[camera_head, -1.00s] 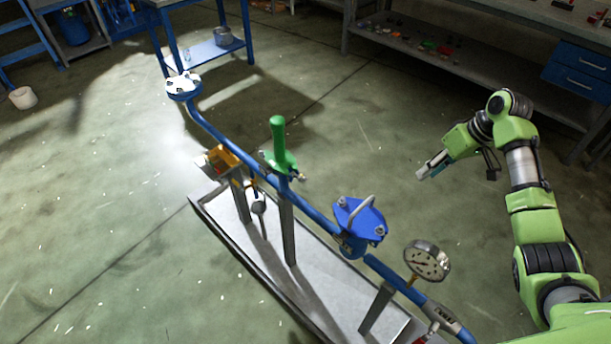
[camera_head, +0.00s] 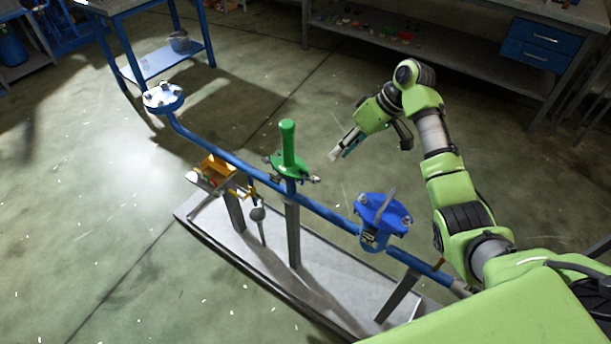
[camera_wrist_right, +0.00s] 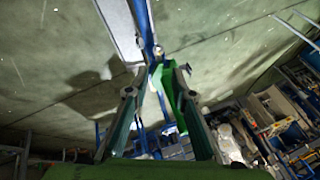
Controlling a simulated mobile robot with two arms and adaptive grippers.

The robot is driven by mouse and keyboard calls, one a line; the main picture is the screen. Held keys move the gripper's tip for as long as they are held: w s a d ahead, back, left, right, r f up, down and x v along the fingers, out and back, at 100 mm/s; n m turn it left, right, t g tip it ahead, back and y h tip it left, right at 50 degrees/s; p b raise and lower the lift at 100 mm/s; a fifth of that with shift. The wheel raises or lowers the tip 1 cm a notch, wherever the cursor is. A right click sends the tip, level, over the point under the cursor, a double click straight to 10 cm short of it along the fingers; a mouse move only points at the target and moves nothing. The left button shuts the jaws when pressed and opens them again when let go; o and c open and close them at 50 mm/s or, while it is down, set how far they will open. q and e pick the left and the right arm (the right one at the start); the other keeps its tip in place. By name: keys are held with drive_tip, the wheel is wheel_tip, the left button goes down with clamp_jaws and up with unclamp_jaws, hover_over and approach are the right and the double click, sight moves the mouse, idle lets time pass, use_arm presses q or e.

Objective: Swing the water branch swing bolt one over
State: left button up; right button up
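A blue pipe line (camera_head: 240,165) carries a green cap with an upright green handle (camera_head: 288,150) and small metal bolts at its sides (camera_head: 315,179). I cannot tell which bolt is the water branch swing bolt one. My right gripper (camera_head: 342,148) is open and empty, to the right of the green handle and apart from it. In the right wrist view, the green part (camera_wrist_right: 172,88) shows between and beyond the parted fingers (camera_wrist_right: 160,72). My left gripper is not in view.
The pipe stands on posts in a metal tray (camera_head: 330,268). An orange-yellow part (camera_head: 215,168) sits left of the green handle, and a white flange (camera_head: 163,97) tops the pipe's far end. A blue table (camera_head: 165,60) and a workbench (camera_head: 440,60) stand behind, with clear floor between.

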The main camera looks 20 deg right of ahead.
approach(317, 179)
drive_tip(key=s+x, duration=0.1)
drive_tip(key=x, duration=0.4)
drive_tip(key=w+x, duration=0.1)
drive_tip(key=x, duration=0.2)
drive_tip(key=shift+w+f, duration=0.1)
drive_tip(key=shift+f, duration=0.05)
drive_tip(key=shift+w+a+f, duration=0.1)
drive_tip(key=shift+a+f, duration=0.15)
drive_tip(key=shift+f, duration=0.2)
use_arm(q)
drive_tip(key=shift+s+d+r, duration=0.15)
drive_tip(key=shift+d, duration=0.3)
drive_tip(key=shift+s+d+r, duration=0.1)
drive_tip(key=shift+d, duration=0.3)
use_arm(e)
clamp_jaws()
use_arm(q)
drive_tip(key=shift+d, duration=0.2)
